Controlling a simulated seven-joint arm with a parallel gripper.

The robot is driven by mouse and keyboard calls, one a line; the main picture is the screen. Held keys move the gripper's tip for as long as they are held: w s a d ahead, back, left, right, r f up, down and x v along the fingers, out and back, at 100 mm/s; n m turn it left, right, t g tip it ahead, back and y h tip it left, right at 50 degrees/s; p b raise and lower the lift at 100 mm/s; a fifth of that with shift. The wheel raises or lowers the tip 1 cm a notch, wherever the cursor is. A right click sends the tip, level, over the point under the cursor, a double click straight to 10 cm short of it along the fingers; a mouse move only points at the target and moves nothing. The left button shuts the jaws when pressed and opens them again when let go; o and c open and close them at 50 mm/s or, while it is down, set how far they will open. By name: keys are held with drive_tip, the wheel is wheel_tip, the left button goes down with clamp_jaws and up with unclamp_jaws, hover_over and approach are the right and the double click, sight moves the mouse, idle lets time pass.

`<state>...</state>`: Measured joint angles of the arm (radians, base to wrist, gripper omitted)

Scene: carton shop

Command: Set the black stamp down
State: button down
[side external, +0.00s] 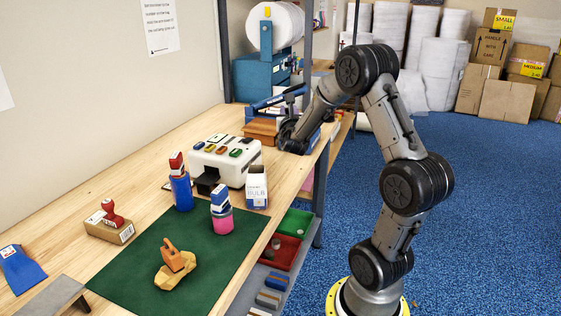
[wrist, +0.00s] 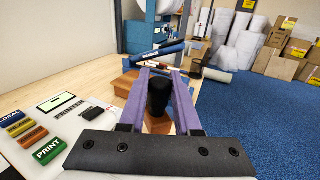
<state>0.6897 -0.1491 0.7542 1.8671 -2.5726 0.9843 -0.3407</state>
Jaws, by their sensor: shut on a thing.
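The black stamp shows in the wrist view as a dark upright handle (wrist: 158,97) over a brown wooden base (wrist: 158,125). My gripper (wrist: 161,76) has its two purple fingers on either side of the handle and is shut on it. In the side view the end of my arm (side external: 292,137) is at the far end of the bench, beyond the white printer. The fingers and the stamp cannot be made out there. The stamp's underside is hidden, so I cannot tell whether it touches anything.
The white printer (side external: 226,162) with coloured keys stands nearby. A red stamp (side external: 110,215) is on a small carton. A green mat (side external: 130,262) covers the near bench.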

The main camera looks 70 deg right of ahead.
drive_tip(key=shift+g, duration=0.3)
drive_tip(key=w+d+f, duration=0.2)
drive_tip(key=d+f, duration=0.2)
drive_tip(key=f, duration=0.1)
drive_tip(key=w+d+f, duration=0.3)
drive_tip(key=d+f, duration=0.1)
drive_tip(key=f, duration=0.1)
drive_tip(key=w+d+f, duration=0.2)
drive_tip(key=d+f, duration=0.2)
drive_tip(key=f, duration=0.1)
drive_tip(key=shift+w+d, duration=0.2)
drive_tip(key=shift+w, duration=0.05)
drive_tip(key=shift+f, duration=1.55)
drive_tip(key=shift+f, duration=0.1)
drive_tip(key=c, duration=0.6)
unclamp_jaws()
